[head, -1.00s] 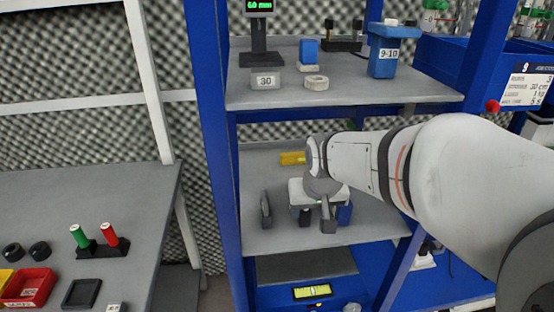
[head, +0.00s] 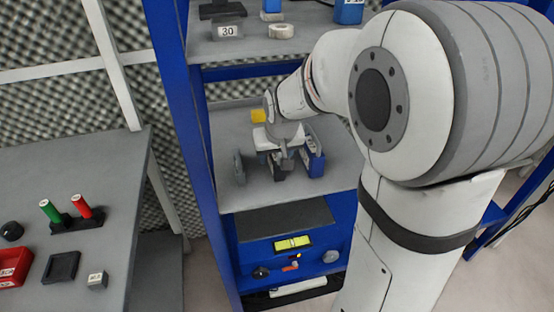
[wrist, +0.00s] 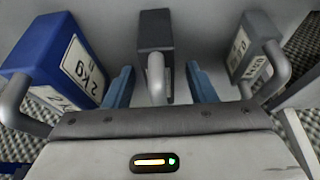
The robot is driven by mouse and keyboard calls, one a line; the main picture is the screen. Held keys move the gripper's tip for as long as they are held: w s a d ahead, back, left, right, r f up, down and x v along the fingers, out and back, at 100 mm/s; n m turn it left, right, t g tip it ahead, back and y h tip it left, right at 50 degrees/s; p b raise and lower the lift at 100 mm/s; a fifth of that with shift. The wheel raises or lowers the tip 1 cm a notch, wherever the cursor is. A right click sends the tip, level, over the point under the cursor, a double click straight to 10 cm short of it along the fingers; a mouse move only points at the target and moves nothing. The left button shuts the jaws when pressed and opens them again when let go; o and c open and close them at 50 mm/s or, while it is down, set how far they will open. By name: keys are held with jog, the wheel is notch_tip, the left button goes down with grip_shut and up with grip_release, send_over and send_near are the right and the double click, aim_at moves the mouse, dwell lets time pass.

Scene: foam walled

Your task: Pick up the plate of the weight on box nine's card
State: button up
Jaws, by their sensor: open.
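Three weights with handles stand on the middle shelf (head: 232,130). The blue weight (head: 315,160), at the right in the head view, reads 2 kg in the wrist view (wrist: 62,65). The lighter grey weight (head: 238,167) has a label (wrist: 240,50) that I cannot read. My gripper (wrist: 160,72) is open, its blue fingers on either side of the middle weight's handle. Contact cannot be told. Box nine's card is out of view.
Blue uprights (head: 185,120) flank the shelf. A grey table (head: 100,170) with red and green cylinders stands at left.

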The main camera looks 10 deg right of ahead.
jog(key=shift+c, duration=0.2)
grip_shut()
dwell(0.3)
jog(key=shift+r, duration=0.15)
